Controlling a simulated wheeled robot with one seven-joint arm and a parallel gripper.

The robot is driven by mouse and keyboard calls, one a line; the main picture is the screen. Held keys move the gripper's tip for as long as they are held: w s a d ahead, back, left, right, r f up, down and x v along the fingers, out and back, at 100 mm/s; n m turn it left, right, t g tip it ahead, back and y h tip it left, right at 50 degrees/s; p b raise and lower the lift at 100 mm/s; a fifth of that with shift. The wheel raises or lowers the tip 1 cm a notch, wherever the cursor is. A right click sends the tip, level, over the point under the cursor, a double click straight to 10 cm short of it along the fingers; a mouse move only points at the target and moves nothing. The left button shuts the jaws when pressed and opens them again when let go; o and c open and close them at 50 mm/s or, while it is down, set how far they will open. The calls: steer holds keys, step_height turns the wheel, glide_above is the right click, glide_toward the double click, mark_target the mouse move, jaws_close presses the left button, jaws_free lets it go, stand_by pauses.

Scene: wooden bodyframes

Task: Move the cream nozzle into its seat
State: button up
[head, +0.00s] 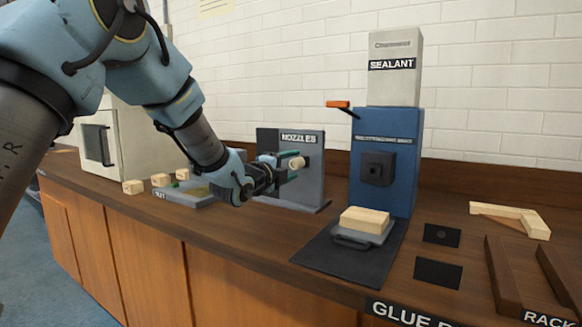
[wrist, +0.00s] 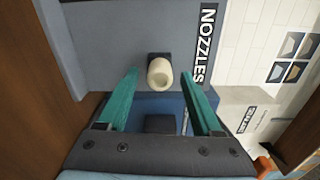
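The cream nozzle (wrist: 159,72) is a short, pale cylinder that sticks out from a small dark mount on the grey NOZZLES board (head: 318,183). It also shows at my fingertips in the head view (head: 297,163). My gripper (wrist: 160,76) is open, with one teal finger on either side of the nozzle and a visible gap to each. In the head view my gripper (head: 281,168) is in front of the board. The blue SEALANT machine (head: 392,135) has a black square fitting (head: 377,168) on its front, which may be the seat.
A wooden block (head: 364,220) lies on a grey tray before the machine. An orange lever (head: 338,104) juts left from the machine. Small wooden blocks (head: 133,187) are at left. Dark rails (head: 503,276) and a wooden corner frame (head: 512,217) are at right.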

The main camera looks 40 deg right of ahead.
steer(key=b+v, duration=0.2)
steer(key=v, duration=0.9)
steer(key=shift+b, duration=0.35)
stand_by(0.5)
steer(key=w+a+f+n+t+y+p, duration=0.25)
steer(key=w+a+n+y, duration=0.4)
steer(key=a, duration=0.55)
steer(key=w+a+f+n+t+y+p, duration=0.2)
steer(key=w+a+f+n+y+p, duration=0.15)
steer(key=w+a+n, duration=0.7)
steer(key=s+a+f+n+g+y+p, duration=0.1)
steer(key=s+a+f+n+g+y, duration=0.2)
steer(key=a, duration=0.7)
steer(key=s+a+f+n+y+p, duration=0.1)
steer(key=s+a+n+y+p, duration=0.15)
steer(key=s+a+n, duration=0.45)
steer(key=s+a+n+g, duration=0.1)
steer(key=s+a+n, duration=0.1)
steer(key=a, duration=0.1)
steer(key=s+a+n+g+y, duration=0.1)
steer(key=s+a+n+g, duration=0.1)
steer(key=s+a, duration=0.1)
steer(key=s+a+n+g+p, duration=0.1)
steer(key=s+a+n, duration=0.1)
steer(key=a, duration=0.3)
steer(key=shift+s+a+f+g+y, duration=0.2)
steer(key=shift+f+g+y, duration=0.05)
steer(key=shift+f+y, duration=0.15)
